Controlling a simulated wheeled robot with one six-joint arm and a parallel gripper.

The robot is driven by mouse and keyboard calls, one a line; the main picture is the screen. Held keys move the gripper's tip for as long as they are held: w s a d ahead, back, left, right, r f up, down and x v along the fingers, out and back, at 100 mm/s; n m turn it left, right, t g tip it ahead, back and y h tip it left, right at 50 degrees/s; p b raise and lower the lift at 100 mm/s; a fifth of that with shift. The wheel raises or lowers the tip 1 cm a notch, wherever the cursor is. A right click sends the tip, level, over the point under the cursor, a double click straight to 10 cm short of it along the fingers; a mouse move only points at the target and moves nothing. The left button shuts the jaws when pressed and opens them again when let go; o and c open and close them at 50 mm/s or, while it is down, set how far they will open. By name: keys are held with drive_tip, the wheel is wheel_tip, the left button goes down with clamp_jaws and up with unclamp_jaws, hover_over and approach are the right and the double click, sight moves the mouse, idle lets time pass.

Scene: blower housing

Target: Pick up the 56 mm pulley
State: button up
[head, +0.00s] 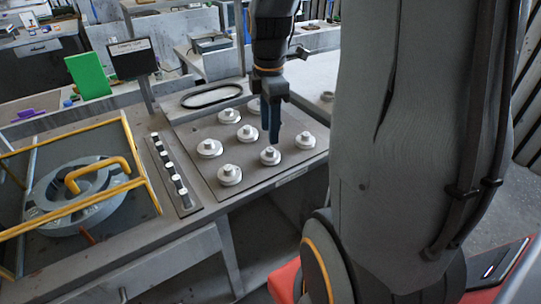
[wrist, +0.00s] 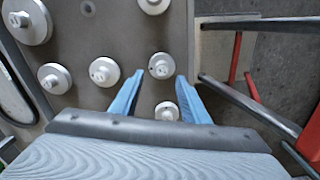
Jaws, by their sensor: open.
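Several pale grey stepped pulleys with raised hubs stand apart on a grey board (head: 262,181). Their sizes cannot be read, so I cannot tell which is the 56 mm one. My gripper (head: 272,140) is open and empty, its blue fingers pointing down over the board. In the head view its tips are just above a front pulley (head: 270,157). In the wrist view, one pulley (wrist: 161,66) shows between the fingertips (wrist: 160,77) and another (wrist: 166,110) lies farther back between the fingers. Other pulleys include a larger one (wrist: 26,20) at the top left.
Neighbouring pulleys (head: 305,141) and (head: 229,175) stand close by on the board. A narrow strip with several small pieces (head: 172,173) lies left of it. A yellow-framed housing (head: 80,195) is farther left. A black belt loop (head: 210,95) lies behind.

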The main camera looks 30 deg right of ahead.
sight(270, 149)
drive_tip(key=f, duration=0.2)
drive_tip(key=f+p, duration=0.1)
drive_tip(key=f, duration=0.2)
drive_tip(key=shift+s+f, duration=0.25)
drive_tip(key=shift+f, duration=0.15)
clamp_jaws()
